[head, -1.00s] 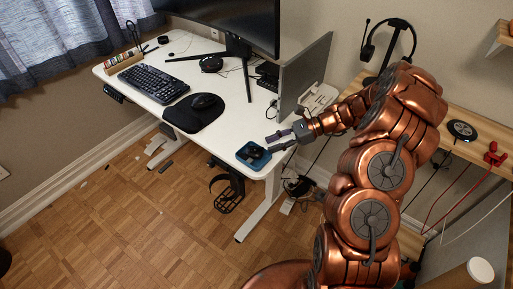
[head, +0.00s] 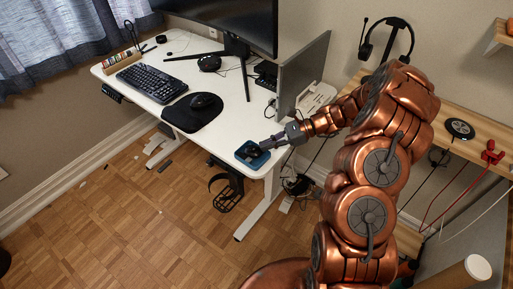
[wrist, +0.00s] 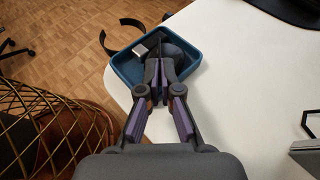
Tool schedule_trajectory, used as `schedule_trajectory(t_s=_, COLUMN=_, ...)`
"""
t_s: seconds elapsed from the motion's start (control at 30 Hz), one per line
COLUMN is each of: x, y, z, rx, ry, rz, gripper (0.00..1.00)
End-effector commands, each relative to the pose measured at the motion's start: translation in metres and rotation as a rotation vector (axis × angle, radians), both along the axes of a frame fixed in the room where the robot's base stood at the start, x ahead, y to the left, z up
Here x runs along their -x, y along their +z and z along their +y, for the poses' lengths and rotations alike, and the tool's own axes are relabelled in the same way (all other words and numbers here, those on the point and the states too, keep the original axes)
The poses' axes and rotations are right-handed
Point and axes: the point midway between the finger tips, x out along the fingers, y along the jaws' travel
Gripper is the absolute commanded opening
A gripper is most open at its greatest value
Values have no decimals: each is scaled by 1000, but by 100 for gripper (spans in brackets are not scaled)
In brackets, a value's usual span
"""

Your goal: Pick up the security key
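The blue tray (head: 252,154) sits at the near right corner of the white desk and also shows in the wrist view (wrist: 122,62). My gripper (wrist: 160,68) reaches down into the tray, its two fingers drawn close together. The security key (wrist: 145,48) looks dark with a silver metal end, which shows just left of the fingertips. A thin dark piece shows between the fingertips, so the fingers appear shut on the key. The fingers hide much of it. In the head view my gripper (head: 266,145) is over the tray and the key cannot be made out.
A mouse (head: 203,101) on a dark pad and a keyboard (head: 153,83) lie left of the tray. A grey upright panel (head: 303,73) stands behind my gripper. A wire basket (wrist: 40,130) shows at lower left in the wrist view. The desk edge is close to the tray.

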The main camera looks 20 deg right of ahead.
Motion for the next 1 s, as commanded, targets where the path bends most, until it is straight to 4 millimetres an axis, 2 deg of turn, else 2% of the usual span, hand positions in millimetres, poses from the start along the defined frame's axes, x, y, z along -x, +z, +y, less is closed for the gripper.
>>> schedule_trajectory(t_s=0.27, x=0, y=5, z=0, rx=0, ry=0, rz=-1, gripper=0)
schedule_trajectory(t_s=0.6, x=0, y=37, z=0, rx=0, ry=1, rz=-3, gripper=0)
schedule_trajectory(t_s=1.0, x=50, y=40, z=20, rx=-2, ry=0, rz=0, gripper=0)
